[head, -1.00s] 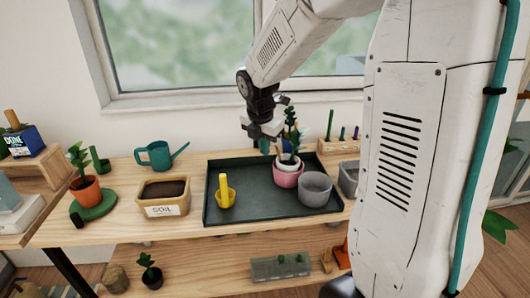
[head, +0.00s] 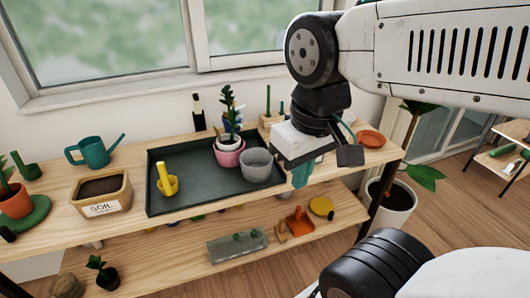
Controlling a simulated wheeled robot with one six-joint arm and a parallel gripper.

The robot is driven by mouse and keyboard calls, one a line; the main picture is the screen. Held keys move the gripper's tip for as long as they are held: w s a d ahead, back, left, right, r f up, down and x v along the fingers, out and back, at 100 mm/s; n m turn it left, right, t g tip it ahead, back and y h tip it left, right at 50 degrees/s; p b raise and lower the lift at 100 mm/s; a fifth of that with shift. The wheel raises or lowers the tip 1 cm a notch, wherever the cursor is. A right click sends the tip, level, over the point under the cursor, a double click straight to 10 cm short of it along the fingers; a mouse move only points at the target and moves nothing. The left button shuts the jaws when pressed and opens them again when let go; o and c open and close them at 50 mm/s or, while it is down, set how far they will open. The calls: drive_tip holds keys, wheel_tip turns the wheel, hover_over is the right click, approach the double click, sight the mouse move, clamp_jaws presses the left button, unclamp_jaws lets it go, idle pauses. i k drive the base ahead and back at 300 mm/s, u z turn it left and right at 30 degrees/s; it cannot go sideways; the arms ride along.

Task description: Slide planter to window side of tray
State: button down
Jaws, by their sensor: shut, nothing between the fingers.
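The planter is a pink pot (head: 229,158) with a white pot and a leafy green plant (head: 230,112) in it. It stands upright in the dark green tray (head: 195,196), toward the tray's back, window-side edge. A grey pot (head: 256,169) stands close to its right and slightly nearer me. My gripper (head: 322,172) is shut and empty, to the right of the grey pot and apart from the planter.
The window (head: 95,45) is behind the wooden bench. Left of the tray are a soil box (head: 101,207) and a teal watering can (head: 94,152). An orange saucer (head: 371,139) lies at the bench's right. The tray's front middle is clear.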

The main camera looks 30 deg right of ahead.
sight(230, 160)
drive_tip(key=u, duration=0.15)
drive_tip(key=k, duration=0.2)
drive_tip(key=z, duration=0.9)
drive_tip(key=i, duration=0.85)
drive_tip(key=u, duration=0.35)
